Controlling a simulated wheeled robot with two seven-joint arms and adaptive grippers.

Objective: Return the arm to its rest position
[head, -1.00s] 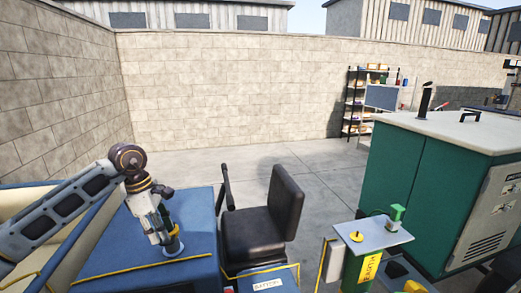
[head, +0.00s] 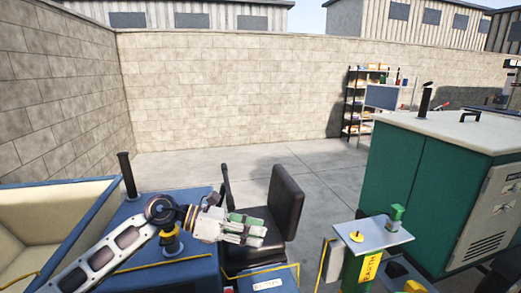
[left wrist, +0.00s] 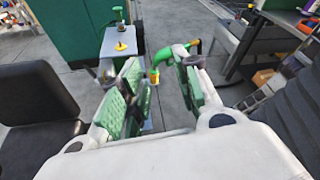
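My left arm reaches in from the lower left in the head view. My left gripper (head: 262,232) points right over the seat of the dark chair (head: 285,198) and holds nothing that I can see. In the left wrist view its two green-padded fingers (left wrist: 160,85) stand apart, with floor and distant equipment showing between them. My right arm and right gripper are in neither view.
A blue cabinet top (head: 130,215) with a black post (head: 127,175) and a yellow-collared fitting (head: 171,242) lies under my left arm. A green cabinet (head: 410,185) and a small grey stand (head: 370,234) are on the right. Open floor (head: 190,165) lies behind the chair.

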